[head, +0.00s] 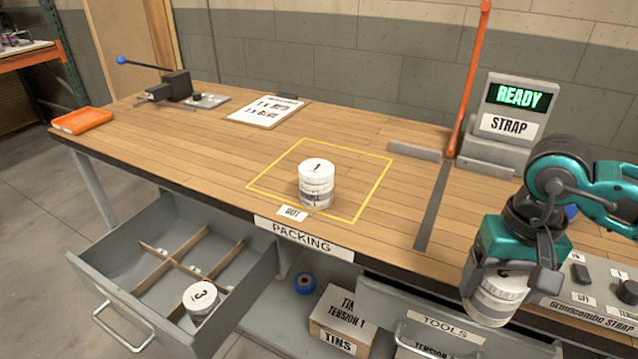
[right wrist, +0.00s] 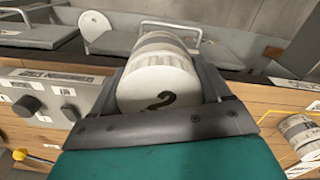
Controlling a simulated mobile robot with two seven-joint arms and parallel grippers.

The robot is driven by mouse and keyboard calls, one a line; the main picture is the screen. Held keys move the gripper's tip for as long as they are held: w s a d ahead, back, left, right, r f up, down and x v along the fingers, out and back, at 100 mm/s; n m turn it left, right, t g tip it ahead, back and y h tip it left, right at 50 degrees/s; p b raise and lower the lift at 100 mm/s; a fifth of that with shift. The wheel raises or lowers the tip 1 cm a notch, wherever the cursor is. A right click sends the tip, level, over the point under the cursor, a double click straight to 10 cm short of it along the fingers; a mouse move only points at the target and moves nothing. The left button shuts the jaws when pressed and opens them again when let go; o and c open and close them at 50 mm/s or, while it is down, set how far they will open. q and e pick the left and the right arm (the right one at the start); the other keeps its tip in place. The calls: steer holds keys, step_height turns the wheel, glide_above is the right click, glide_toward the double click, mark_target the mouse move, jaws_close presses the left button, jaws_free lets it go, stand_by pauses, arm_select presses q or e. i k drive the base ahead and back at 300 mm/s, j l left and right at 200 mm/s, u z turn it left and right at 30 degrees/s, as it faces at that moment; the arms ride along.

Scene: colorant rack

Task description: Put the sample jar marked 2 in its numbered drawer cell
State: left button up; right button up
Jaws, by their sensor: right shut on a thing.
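The sample jar marked 2 (right wrist: 158,88) is white with a black 2 on its lid, held between the fingers of my right gripper (right wrist: 165,95). In the head view my right gripper (head: 500,272) is at the right, in front of the bench's front edge, with the jar (head: 495,303) below it. The open drawer (head: 242,284) at lower left has crossed wooden dividers (head: 176,266) making cells. A jar marked 3 (head: 201,298) stands in its near right cell; the other cells hold no jar. Cell numbers are not readable. My left gripper is not in view.
A white jar marked 1 (head: 317,180) stands inside the yellow square on the bench (head: 225,165). The tools drawer (head: 455,322), partly open, and a tins box (head: 343,322) lie between my right gripper and the celled drawer. The strap machine (head: 515,105) stands at the back right.

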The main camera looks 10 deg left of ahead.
mark_target(170, 294)
steer(key=k+u, duration=0.55)
steer(key=i+j+u, duration=0.1)
steer(key=u, duration=0.25)
steer(key=i+j+u, duration=0.1)
steer(key=u, duration=0.3)
steer(key=i+u, duration=0.15)
steer(key=u, duration=0.2)
steer(key=i+j, duration=0.15)
steer(key=i, duration=0.25)
steer(key=i+j, duration=0.15)
steer(key=i, duration=0.3)
